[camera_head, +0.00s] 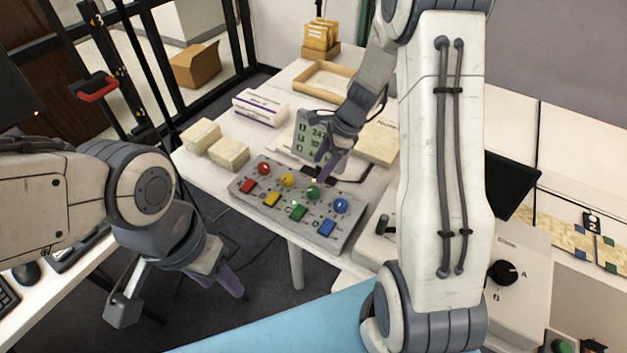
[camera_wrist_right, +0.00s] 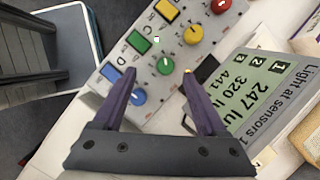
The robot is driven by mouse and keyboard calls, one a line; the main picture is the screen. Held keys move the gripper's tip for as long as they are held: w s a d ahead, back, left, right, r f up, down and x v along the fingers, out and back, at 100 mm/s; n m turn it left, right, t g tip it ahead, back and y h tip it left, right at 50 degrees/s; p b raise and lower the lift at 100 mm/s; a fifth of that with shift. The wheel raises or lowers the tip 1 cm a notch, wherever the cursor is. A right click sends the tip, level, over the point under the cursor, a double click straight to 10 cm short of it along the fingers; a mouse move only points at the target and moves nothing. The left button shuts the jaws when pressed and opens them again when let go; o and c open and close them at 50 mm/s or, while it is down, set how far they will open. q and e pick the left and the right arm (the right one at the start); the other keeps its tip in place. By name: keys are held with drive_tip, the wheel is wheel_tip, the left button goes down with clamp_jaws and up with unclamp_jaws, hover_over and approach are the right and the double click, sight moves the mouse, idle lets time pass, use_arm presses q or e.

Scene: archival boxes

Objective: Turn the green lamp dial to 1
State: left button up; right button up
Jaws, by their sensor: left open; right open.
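The grey lamp panel (camera_head: 243,193) lies on the white table with a row of red, yellow, green and blue dials and matching square buttons. The green dial (camera_head: 313,192) is third from the left; its pointer setting is too small to read. My right gripper (camera_head: 318,177) is open just behind and above it. In the right wrist view the green dial (camera_wrist_right: 165,66) shows between and just beyond the open fingertips (camera_wrist_right: 158,74), with nothing held. The blue dial (camera_wrist_right: 138,96) is near the left finger. My left gripper (camera_head: 232,284) is open and empty, off the table at lower left.
A display (camera_head: 312,135) headed "Light at sensors" stands behind the panel, close to my right gripper; it also shows in the wrist view (camera_wrist_right: 262,90). Pale blocks (camera_head: 229,153), a white box (camera_head: 261,107) and a wooden tray (camera_head: 325,78) stand farther back.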

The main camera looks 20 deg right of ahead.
sight(313, 189)
drive_tip(key=f, duration=0.3)
drive_tip(key=w+f+m, duration=0.1)
drive_tip(key=f, duration=0.3)
drive_tip(key=w+a+f+m, duration=0.1)
drive_tip(key=f, duration=0.3)
drive_tip(key=shift+w+b, duration=0.1)
drive_tip(key=shift+b, duration=0.2)
clamp_jaws()
drive_tip(key=shift+d, duration=0.1)
